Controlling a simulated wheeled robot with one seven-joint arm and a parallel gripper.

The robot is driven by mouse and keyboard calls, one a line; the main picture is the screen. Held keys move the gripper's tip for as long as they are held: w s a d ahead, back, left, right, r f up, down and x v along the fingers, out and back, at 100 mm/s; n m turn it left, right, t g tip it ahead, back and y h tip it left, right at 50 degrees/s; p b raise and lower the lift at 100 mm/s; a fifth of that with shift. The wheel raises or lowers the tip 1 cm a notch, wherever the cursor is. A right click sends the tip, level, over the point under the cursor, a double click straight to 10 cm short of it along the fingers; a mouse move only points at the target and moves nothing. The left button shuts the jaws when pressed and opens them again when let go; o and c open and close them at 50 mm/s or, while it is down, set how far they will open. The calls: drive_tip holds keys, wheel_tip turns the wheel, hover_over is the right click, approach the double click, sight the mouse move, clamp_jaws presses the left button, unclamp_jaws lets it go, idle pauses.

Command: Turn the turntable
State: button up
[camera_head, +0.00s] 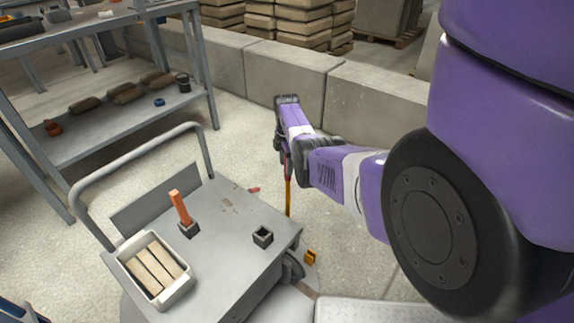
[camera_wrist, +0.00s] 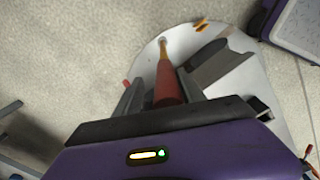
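The turntable is a pale round plate in the floor under the grey cart; its rim shows in the wrist view (camera_wrist: 150,52) and partly in the head view (camera_head: 304,290). An upright bar with a red grip (camera_wrist: 166,88) and a yellow lower part stands at its edge; the bar also shows in the head view (camera_head: 288,195). My gripper (camera_wrist: 162,82) points down over the bar's top. Its two fingers stand on either side of the red grip, with gaps visible. The fingers are hidden behind the wrist in the head view.
The grey cart (camera_head: 225,220) carries a white mould box (camera_head: 186,284) with pale bars, an orange-handled tool (camera_head: 181,210) and a small dark square holder (camera_head: 263,237). A metal shelf (camera_head: 130,118) stands left, a low concrete wall (camera_head: 290,78) behind. An orange block (camera_head: 310,257) is near the rim.

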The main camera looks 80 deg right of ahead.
wheel_tip(320, 180, up, 8)
drive_tip(key=p, duration=0.3)
drive_tip(key=shift+f, duration=0.1)
drive_tip(key=shift+s, duration=0.15)
idle(0.7)
